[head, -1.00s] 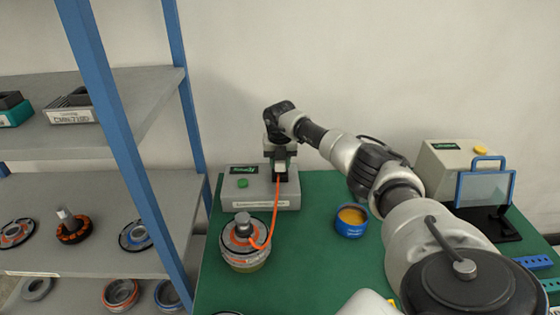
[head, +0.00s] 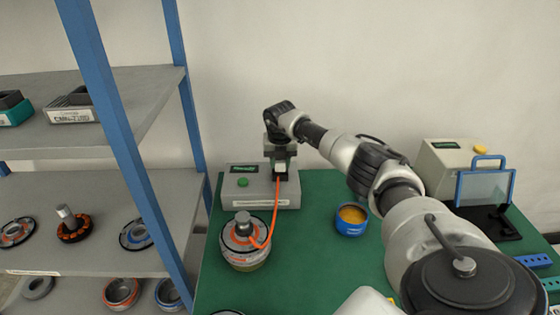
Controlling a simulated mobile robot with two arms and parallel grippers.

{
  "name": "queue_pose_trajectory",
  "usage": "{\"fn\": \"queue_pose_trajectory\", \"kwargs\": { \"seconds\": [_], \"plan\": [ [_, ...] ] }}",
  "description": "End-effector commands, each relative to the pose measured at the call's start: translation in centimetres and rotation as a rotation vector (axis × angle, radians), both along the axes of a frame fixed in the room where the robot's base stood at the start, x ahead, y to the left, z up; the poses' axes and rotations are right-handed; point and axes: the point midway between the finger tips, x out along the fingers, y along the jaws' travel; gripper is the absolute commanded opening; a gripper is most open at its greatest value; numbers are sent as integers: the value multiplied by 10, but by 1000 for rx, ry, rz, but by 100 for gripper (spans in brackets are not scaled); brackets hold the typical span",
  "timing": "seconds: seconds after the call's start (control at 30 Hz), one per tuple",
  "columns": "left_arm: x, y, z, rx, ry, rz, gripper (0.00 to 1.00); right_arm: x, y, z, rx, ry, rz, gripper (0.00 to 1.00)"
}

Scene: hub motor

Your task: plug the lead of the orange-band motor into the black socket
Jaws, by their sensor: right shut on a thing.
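The orange-band motor (head: 245,243) stands on the green table at the left, with its metal shaft up. Its orange lead (head: 276,205) loops from the motor's top up to my right gripper (head: 280,168). My right gripper points down at the grey tester box (head: 240,188) and is shut on the lead's end. The black socket (head: 290,177) on the box is partly hidden behind the gripper. I cannot tell whether the plug sits in it. My left gripper is not in view.
A blue tin (head: 351,219) with orange contents stands mid-table. A second grey box (head: 450,160) and a blue-framed guard (head: 486,185) stand at the right. A shelf rack (head: 150,205) with several motor parts borders the table's left.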

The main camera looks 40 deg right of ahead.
Motion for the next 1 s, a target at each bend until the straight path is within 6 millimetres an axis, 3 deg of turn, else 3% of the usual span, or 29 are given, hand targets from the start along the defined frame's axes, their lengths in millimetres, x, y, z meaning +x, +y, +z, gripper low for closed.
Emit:
{"fn": "queue_pose_trajectory", "kwargs": {
  "seconds": [0.97,1.0],
  "plan": [
    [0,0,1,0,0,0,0,0,0,-3,0,1,0,5],
    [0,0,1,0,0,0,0,0,0,-3,0,1,0,40]
  ]
}}
